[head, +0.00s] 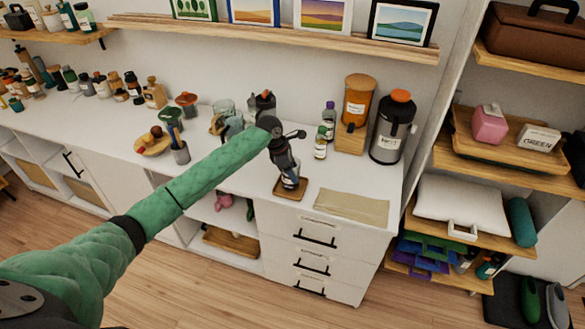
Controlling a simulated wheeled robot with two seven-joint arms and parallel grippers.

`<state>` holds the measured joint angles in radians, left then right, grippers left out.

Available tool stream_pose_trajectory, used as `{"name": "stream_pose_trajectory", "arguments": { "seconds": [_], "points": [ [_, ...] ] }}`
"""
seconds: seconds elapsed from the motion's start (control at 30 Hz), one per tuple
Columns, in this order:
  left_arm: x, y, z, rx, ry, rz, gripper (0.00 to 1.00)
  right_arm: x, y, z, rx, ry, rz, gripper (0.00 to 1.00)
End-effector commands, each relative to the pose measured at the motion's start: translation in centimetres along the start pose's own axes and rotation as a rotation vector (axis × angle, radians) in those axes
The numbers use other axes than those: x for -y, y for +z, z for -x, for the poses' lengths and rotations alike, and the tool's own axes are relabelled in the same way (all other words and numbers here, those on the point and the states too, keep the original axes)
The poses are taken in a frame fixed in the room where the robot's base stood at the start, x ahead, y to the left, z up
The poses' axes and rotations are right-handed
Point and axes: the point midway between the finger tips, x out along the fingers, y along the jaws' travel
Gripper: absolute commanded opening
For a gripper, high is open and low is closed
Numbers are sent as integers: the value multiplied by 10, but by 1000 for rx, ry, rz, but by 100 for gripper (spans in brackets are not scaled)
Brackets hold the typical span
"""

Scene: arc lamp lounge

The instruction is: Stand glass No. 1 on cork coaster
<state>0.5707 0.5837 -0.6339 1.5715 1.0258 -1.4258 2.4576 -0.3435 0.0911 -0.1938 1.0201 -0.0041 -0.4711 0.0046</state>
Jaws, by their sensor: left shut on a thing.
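The cork coaster (281,193) is a brown square on the white counter, near its front edge. My green-sleeved left arm reaches in from the left, and my left gripper (289,176) points down right over the coaster. It is shut on the glass (291,184), of which only a small part shows between and below the fingers. The glass looks about upright over the coaster. I cannot tell whether its base touches the cork or is slightly above it. No number on the glass is readable. My right gripper is not in view.
A folded beige cloth (351,206) lies right of the coaster. Behind stand small bottles (320,148), an orange canister (357,103) and a dark flask (392,130). Left are a mortar-like cup (180,152), a wooden bowl (153,147) and jars. Shelves (500,155) stand at the right.

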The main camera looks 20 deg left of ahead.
Motion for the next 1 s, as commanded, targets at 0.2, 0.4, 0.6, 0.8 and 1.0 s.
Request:
{"name": "stream_pose_trajectory", "arguments": {
  "seconds": [0.2,0.4,0.6,0.8,1.0],
  "points": [
    [0,-2,-5,0,0,-2,31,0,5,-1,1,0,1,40],
    [0,-2,-6,0,0,-1,31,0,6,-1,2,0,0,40],
    [0,-3,-7,0,0,-1,78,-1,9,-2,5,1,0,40],
    [0,-3,-7,0,0,-1,82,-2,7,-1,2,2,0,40],
    [0,-2,-6,0,1,-2,82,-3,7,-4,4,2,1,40]
  ]
}}
